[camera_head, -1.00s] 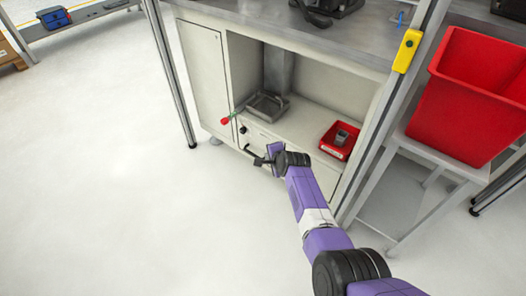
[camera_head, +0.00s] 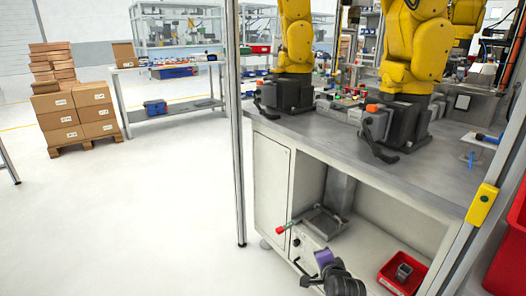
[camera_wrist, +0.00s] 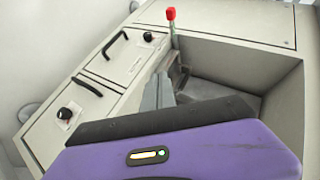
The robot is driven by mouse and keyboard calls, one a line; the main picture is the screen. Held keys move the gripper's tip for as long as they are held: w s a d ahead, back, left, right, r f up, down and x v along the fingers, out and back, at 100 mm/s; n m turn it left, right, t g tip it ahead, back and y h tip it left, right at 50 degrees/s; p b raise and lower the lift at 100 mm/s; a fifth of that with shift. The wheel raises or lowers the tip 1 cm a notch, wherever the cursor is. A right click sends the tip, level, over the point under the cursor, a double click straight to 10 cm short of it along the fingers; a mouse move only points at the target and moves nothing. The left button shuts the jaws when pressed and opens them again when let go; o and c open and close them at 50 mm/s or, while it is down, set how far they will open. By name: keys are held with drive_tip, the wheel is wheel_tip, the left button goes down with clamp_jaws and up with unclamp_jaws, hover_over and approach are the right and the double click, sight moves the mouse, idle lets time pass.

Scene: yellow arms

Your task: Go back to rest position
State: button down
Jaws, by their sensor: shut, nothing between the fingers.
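My gripper (camera_head: 304,279) shows at the bottom of the head view, in front of the lower cabinet of the workbench. In the wrist view my gripper's grey fingers (camera_wrist: 158,90) are together and hold nothing. They point towards the cabinet front and its open shelf. Most of my arm is out of the head view.
A metal tray (camera_head: 323,222), a red-ended tool (camera_head: 281,229) and a small red bin (camera_head: 402,272) are at the shelf. Yellow robot arms (camera_head: 412,45) stand on the benchtop (camera_head: 330,150). Boxes (camera_head: 75,115) are stacked back left. The floor (camera_head: 130,220) at left is clear.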

drive_tip(key=s+d+r+n+t, duration=0.25)
drive_tip(key=s+n, duration=0.25)
drive_tip(key=s, duration=0.5)
drive_tip(key=s+d+r+n+t, duration=0.2)
drive_tip(key=s+d+r+n, duration=0.15)
drive_tip(key=s, duration=0.65)
drive_tip(key=s+a+r+n+g, duration=0.1)
drive_tip(key=s+a+r+n, duration=0.15)
drive_tip(key=s, duration=1.05)
drive_tip(key=s+a+r+n, duration=0.1)
drive_tip(key=s+r, duration=0.3)
drive_tip(key=s, duration=0.9)
drive_tip(key=s+a+r+n+g, duration=0.15)
drive_tip(key=s+r, duration=0.25)
drive_tip(key=s, duration=1)
wheel_tip(320, 180, up, 20)
drive_tip(key=p, duration=2.1)
drive_tip(key=shift+w+r+t, duration=0.2)
drive_tip(key=shift+w+t, duration=0.2)
drive_tip(key=shift+a+n, duration=0.1)
drive_tip(key=shift+n, duration=0.15)
